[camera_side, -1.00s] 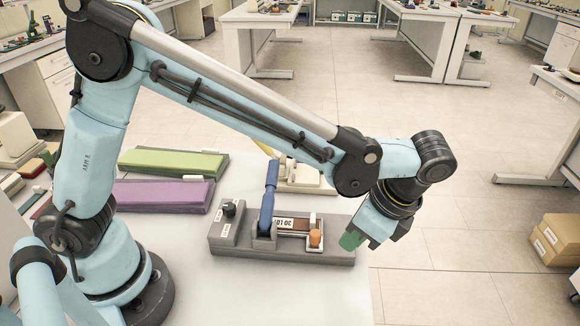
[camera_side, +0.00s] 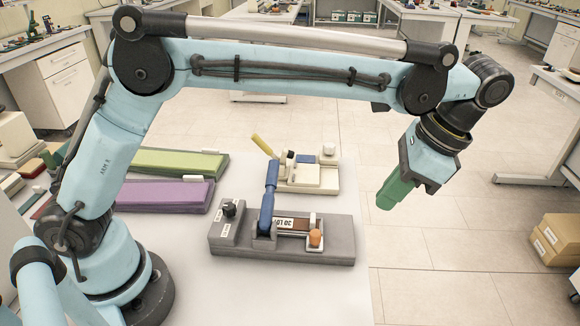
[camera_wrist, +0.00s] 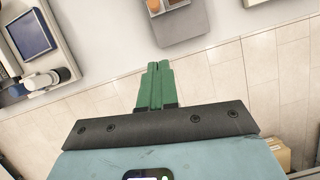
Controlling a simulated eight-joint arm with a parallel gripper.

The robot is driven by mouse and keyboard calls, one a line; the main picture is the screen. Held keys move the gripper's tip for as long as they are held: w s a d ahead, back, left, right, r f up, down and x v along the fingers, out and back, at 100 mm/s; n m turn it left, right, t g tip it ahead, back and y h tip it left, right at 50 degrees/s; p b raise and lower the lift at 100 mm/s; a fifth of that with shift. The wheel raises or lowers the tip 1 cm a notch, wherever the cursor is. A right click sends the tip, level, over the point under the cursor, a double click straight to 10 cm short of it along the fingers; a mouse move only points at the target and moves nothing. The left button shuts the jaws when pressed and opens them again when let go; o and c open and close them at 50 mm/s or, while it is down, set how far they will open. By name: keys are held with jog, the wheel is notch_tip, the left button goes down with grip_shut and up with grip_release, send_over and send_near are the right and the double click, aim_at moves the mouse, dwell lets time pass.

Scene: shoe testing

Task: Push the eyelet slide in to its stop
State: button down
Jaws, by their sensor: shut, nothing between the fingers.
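A grey fixture (camera_side: 332,252) sits on the white table, with an upright blue lever (camera_side: 268,196), a black knob (camera_side: 229,209) at its left and a slide with an orange knob (camera_side: 315,238) at its right. A brown strip with a label lies between lever and orange knob. My gripper (camera_side: 384,203), with green fingers, is shut and empty, raised to the right of the fixture. In the wrist view my gripper (camera_wrist: 158,68) points toward the table edge, and the fixture's end (camera_wrist: 182,28) shows just beyond the fingertips with part of the orange knob (camera_wrist: 154,5).
A cream device (camera_side: 312,176) with a yellow handle stands behind the fixture. Green (camera_side: 178,163) and purple (camera_side: 165,195) blocks lie to the left. The table's right edge is close to the fixture; beyond it is open floor.

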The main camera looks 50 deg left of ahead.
aim_at(319, 234)
jog(key=x, duration=0.9)
jog(key=shift+f, duration=0.15)
jog(key=shift+s+a+f, duration=0.25)
jog(key=shift+s+a, duration=0.7)
jog(key=shift+a, duration=0.3)
jog(key=shift+s+a, duration=0.4)
jog(key=shift+a, duration=0.1)
jog(key=shift+s+a, duration=0.6)
jog(key=shift+a, duration=0.1)
